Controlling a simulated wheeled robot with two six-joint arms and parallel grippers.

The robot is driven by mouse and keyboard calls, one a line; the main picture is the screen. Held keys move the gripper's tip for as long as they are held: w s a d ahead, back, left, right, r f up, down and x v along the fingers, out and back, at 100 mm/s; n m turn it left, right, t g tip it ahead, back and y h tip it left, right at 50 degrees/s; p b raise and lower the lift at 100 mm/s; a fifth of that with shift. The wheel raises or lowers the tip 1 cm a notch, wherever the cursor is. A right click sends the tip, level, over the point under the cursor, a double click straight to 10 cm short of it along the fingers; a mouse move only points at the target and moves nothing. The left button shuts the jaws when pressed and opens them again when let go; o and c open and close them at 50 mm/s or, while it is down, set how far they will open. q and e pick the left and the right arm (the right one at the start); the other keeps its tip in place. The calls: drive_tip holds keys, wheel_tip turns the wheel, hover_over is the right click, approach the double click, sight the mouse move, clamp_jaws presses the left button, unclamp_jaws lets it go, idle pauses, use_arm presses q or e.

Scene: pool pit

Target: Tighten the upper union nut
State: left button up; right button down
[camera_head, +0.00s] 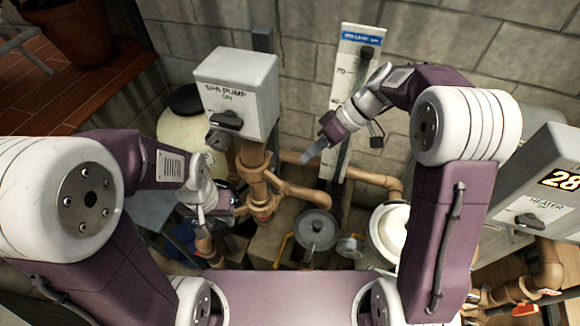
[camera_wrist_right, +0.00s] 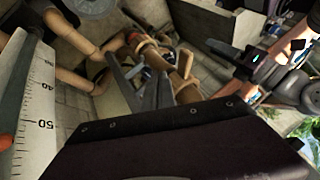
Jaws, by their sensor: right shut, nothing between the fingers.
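A brown vertical pipe (camera_head: 254,178) runs down below the spa pump box. A ribbed, orange-brown union nut (camera_head: 263,212) sits on it; I cannot say for sure that this is the upper one. The pipework also shows in the right wrist view (camera_wrist_right: 185,75). My right gripper (camera_head: 310,154) is shut and empty, above and to the right of the nut and apart from it. Its grey fingers show in the right wrist view (camera_wrist_right: 148,90). My left gripper (camera_head: 205,222) points down, left of the pipe. Its finger opening is not clear.
The spa pump box (camera_head: 238,92) with its black knob stands above the pipe. A ruled gauge board (camera_head: 345,95) leans by the block wall. A heater box (camera_head: 540,190) showing 28 is at the right. A grey round lid (camera_head: 316,230) and a white canister (camera_head: 390,228) stand low in front.

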sight(263, 168)
drive_tip(key=s+a+f+p, duration=0.2)
drive_tip(key=s+a+f, duration=0.1)
drive_tip(key=a, duration=0.2)
drive_tip(key=shift+s, duration=0.25)
